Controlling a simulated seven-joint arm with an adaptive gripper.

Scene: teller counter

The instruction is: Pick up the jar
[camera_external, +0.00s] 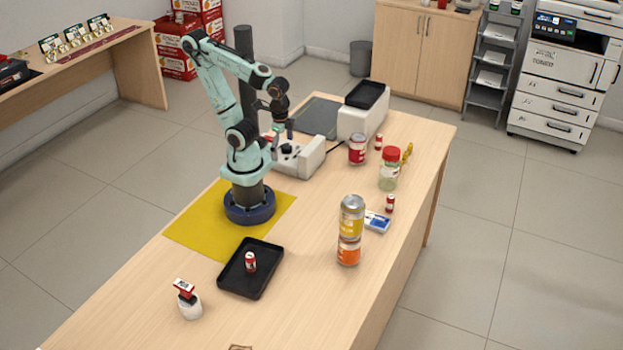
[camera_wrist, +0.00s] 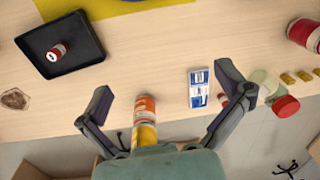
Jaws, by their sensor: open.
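The jar (camera_external: 389,172) is clear glass with a red lid and stands upright near the counter's right edge. In the wrist view its red lid (camera_wrist: 286,106) and pale body show at the right, just beyond the right finger, which is close to it in the picture. My gripper (camera_external: 276,117) is raised above the counter, well to the left of the jar in the external view.
A black tray (camera_external: 268,280) lies front left.

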